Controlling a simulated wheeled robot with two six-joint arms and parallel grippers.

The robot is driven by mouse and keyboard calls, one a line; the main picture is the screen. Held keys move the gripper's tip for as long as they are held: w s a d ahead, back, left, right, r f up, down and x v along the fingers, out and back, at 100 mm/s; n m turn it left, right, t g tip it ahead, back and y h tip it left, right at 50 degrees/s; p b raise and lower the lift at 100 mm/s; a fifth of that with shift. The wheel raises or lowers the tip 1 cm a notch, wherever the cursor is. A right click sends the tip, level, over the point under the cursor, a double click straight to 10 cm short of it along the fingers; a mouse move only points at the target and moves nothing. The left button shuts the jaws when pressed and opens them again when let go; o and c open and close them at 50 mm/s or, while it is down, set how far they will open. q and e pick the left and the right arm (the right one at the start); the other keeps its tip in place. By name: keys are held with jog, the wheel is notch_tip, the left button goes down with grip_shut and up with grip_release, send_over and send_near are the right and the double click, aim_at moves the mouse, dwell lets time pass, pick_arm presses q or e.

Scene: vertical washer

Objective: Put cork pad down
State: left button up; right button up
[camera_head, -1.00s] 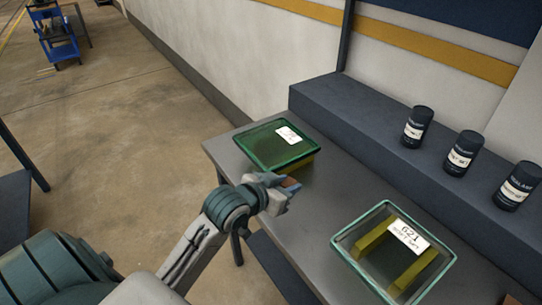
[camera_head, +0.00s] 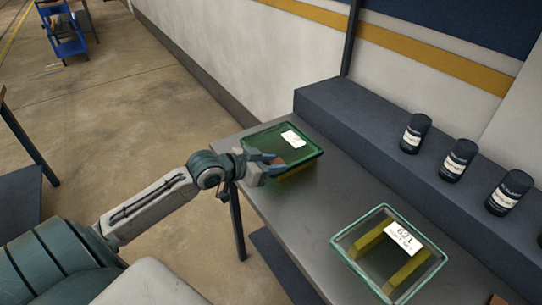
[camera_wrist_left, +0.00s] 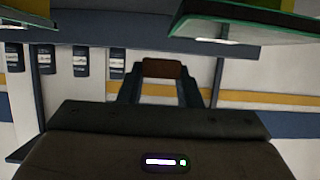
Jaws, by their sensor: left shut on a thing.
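My left gripper (camera_head: 272,163) is shut on a small brown cork pad (camera_head: 279,161), at the near side of the far green-rimmed glass tray (camera_head: 303,161). In the left wrist view the pad (camera_wrist_left: 163,68) sits between the two fingers (camera_wrist_left: 161,90). The pad overlaps the tray in the head view; whether it touches the tray or the table, I cannot tell. My right gripper is not in view.
A second glass tray (camera_head: 343,245) with a "621" label and yellow bars stands nearer on the grey table (camera_head: 320,210). Several dark labelled bottles (camera_head: 458,160) stand on the raised ledge (camera_head: 370,130) behind. The tabletop between the trays is clear.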

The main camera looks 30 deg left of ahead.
pick_arm(q)
jog(key=w+a, duration=0.2)
jog(key=w, duration=0.1)
jog(key=shift+a+p, duration=0.15)
jog(key=shift+p, duration=0.15)
jog(key=shift+w+a+f, duration=0.15)
jog(key=shift+w+a, duration=0.25)
jog(key=f, duration=0.1)
jog(key=f+p, duration=0.1)
jog(key=f, duration=0.1)
jog(key=shift+w+a+p, duration=0.25)
jog(key=shift+w+p, duration=0.05)
jog(key=shift+p, duration=0.1)
jog(key=shift+f, duration=0.25)
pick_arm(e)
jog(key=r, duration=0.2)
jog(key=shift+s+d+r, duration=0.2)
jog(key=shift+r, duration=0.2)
pick_arm(q)
jog(key=shift+f, duration=0.25)
jog(key=o, duration=0.9)
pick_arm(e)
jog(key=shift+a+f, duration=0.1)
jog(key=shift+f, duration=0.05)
